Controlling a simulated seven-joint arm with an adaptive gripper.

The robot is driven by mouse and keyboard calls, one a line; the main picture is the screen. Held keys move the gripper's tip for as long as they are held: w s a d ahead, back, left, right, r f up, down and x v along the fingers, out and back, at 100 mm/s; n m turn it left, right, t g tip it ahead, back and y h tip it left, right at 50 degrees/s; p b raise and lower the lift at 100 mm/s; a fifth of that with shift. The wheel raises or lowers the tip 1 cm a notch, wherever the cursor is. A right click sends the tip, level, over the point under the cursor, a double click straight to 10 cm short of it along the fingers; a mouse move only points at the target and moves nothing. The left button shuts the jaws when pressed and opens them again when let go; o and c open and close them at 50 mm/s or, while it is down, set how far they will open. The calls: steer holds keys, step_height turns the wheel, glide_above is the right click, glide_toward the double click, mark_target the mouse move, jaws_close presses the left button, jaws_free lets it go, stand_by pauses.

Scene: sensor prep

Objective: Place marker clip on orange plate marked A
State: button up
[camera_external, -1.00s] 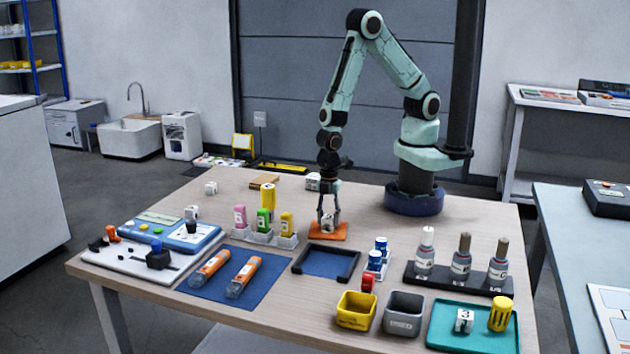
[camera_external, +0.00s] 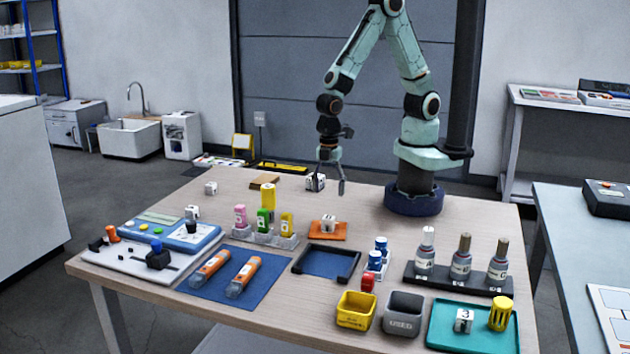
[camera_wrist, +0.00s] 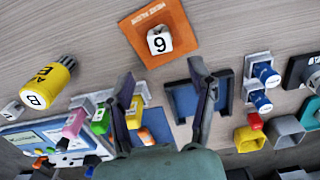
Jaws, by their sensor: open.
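The orange plate (camera_external: 341,234) lies flat on the table near its middle. A small white block (camera_external: 328,222) with a dark mark sits on it; I cannot tell for sure that it is the marker clip. In the wrist view the plate (camera_wrist: 136,33) bears print along one edge, too small to read, and the white block (camera_wrist: 159,40) shows a digit like 9 or 6. My gripper (camera_external: 330,187) is open and empty, raised above and behind the plate, apart from the block. In the wrist view its two spread fingers (camera_wrist: 160,74) frame bare table below the plate.
Left of the plate, a rack (camera_external: 272,240) holds coloured markers, with a yellow cylinder (camera_external: 268,196) behind. A dark-framed blue tray (camera_external: 326,262) lies in front. Another white cube (camera_external: 312,183) stands behind my gripper. Bottles (camera_external: 461,258) stand right. Table between plate and my base is clear.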

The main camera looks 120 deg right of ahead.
steer(key=s+r+m, duration=0.3)
steer(key=s+r, duration=0.3)
steer(key=r, duration=0.5)
steer(key=s+d+r+m, duration=0.2)
steer(key=s+r+m, duration=0.2)
steer(key=s, duration=0.6)
steer(key=shift+s+m+y, duration=0.2)
steer(key=shift+m+y, duration=0.2)
